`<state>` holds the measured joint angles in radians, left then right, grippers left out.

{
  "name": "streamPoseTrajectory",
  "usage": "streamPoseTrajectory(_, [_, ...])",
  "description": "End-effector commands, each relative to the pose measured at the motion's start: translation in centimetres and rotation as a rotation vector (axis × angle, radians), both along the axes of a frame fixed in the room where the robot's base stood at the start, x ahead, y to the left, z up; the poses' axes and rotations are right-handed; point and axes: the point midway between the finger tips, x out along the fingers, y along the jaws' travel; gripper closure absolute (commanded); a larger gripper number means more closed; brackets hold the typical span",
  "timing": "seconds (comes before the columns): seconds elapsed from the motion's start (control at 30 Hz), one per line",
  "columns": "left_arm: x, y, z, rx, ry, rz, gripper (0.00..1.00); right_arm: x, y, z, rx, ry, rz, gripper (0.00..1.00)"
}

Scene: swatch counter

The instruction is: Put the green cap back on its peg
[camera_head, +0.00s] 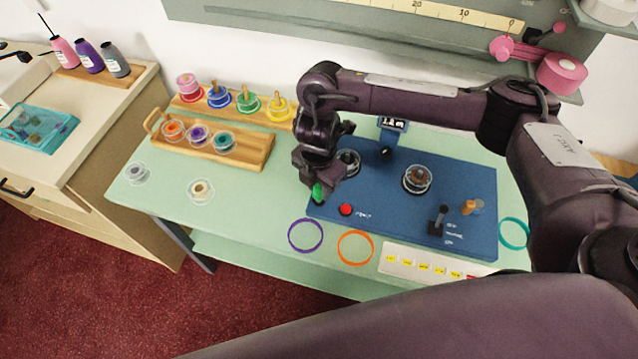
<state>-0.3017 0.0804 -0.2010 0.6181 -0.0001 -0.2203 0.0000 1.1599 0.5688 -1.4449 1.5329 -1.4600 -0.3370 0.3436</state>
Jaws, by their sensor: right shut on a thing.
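My right gripper (317,190) points down over the left edge of the blue panel. It is shut on the green cap (318,191), a small bright green piece showing at its fingertips. The fingers hide part of the cap, and I cannot tell whether it touches the surface below. A wooden rack (184,107) at the back of the counter has a row of coloured bases with upright pegs. The peg with the green base (249,101) shows bare wood on top, between the blue and the yellow ones. My left gripper is not in view.
A wooden tray (247,155) with several spools stands in front of the rack. The blue panel (400,215) carries a red button (346,209), a lever (438,218) and a spool (417,179). Purple (305,249) and orange rings lie in front.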

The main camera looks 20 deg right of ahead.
Motion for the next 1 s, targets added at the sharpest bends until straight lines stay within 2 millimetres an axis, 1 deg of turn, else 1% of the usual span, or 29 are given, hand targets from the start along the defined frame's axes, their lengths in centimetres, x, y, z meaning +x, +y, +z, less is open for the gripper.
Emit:
streamPoseTrajectory(0.37, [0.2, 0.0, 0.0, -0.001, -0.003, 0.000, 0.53, 0.0, 0.0, -0.1, 0.000, 0.000, 0.000, 0.94])
streamPoseTrajectory(1.0, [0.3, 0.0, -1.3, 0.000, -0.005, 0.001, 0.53, 0.0, 0.0, -1.9, 0.000, 0.000, 0.000, 0.94])
